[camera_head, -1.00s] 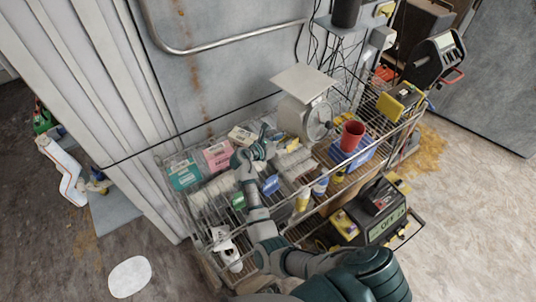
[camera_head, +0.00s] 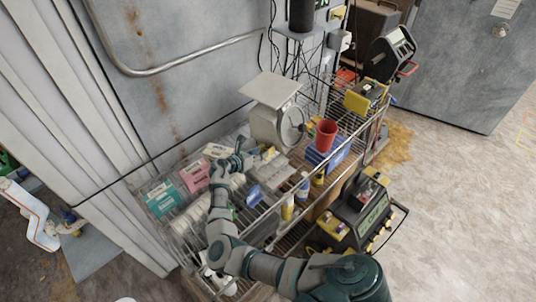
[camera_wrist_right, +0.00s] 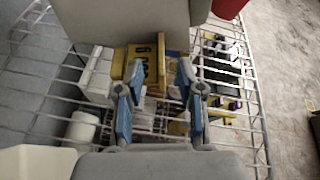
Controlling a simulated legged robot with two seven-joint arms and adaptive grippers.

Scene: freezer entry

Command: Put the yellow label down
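The yellow label (camera_wrist_right: 146,60) with dark lettering stands near the base of the scale in the right wrist view. A small yellow patch (camera_head: 269,154) beside the fingertips in the head view seems to be the same label. My right gripper (camera_head: 245,150) is over the cart's top shelf, in front of the scale. In the wrist view its two blue-padded fingers (camera_wrist_right: 160,85) are spread apart, with the label at or just beyond their tips. The left finger overlaps the label; contact is unclear. My left gripper is out of view.
The grey scale (camera_head: 275,122) stands just behind. Teal (camera_head: 164,199) and pink (camera_head: 195,175) boxes stand left. Bottles (camera_head: 288,207) line the front of the wire cart.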

